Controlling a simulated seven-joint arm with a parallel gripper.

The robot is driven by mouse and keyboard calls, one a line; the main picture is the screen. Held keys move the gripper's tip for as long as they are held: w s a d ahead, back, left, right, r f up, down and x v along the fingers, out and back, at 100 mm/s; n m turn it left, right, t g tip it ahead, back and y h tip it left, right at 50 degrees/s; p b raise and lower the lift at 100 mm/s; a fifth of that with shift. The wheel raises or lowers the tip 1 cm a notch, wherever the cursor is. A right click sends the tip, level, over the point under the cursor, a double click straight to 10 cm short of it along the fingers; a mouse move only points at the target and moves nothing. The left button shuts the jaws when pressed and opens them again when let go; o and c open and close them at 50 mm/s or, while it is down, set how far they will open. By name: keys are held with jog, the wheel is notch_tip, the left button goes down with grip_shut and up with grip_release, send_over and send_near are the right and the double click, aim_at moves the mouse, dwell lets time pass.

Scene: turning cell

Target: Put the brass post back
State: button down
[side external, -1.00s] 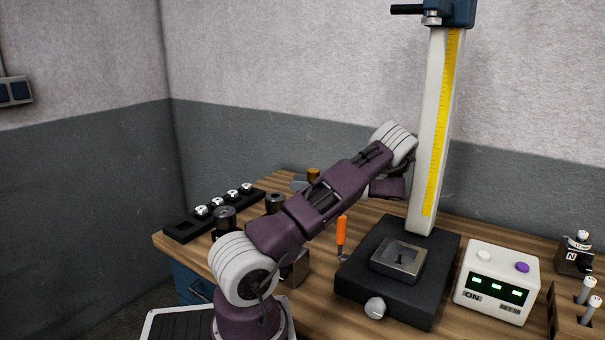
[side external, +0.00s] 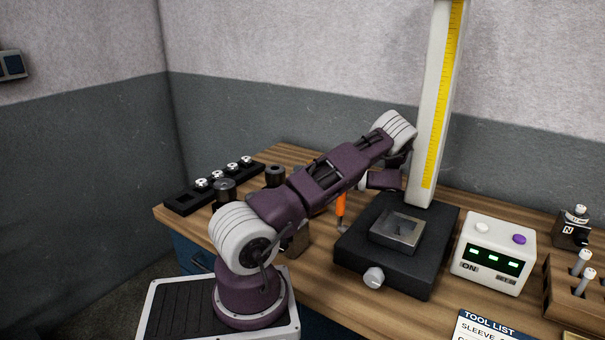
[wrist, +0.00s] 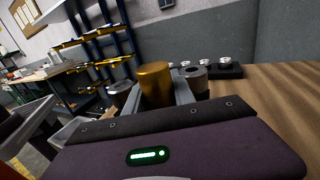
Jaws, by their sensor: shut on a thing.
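The brass post (wrist: 155,86) is a short, thick, gold-coloured cylinder in the middle of the wrist view. My gripper (wrist: 154,78) is shut on it, with a grey finger on each side. The post looks upright from this camera. Its lower end is hidden behind the gripper body, so I cannot tell whether it touches anything. In the side external view my arm hides both the gripper and the post.
A black rack (side external: 180,205) with several silver-topped pieces and an empty square slot lies at the bench's left. Dark cylinders (side external: 275,174) stand near it. An orange-handled tool (side external: 341,207), a dark-based stand (side external: 378,268) and a white control box (side external: 493,254) are to the right.

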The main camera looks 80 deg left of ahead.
jog(key=shift+f, duration=0.55)
jog(key=c, duration=1.2)
grip_release()
jog(key=shift+o, duration=1.2)
jog(key=shift+f, duration=0.1)
notch_tip(320, 180, up, 10)
jog(key=w+d+r+n+t+h, duration=0.1)
jog(key=w+d+r+t+h, duration=0.1)
jog(key=d+t, duration=0.85)
jog(key=w+d+r+n+t+h, duration=0.15)
jog(key=d+t, duration=0.35)
jog(key=d, duration=1)
jog(key=s+d+n+t+h, duration=0.1)
jog(key=s+d+t, duration=0.1)
jog(key=d, duration=0.6)
jog(key=s+d+r+n+t+h, duration=0.1)
jog(key=s+d+t+h, duration=0.1)
jog(key=d, duration=0.5)
jog(key=s+t, duration=0.1)
jog(key=t, duration=0.1)
jog(key=shift+d+r+t, duration=0.15)
jog(key=shift+d+t, duration=0.2)
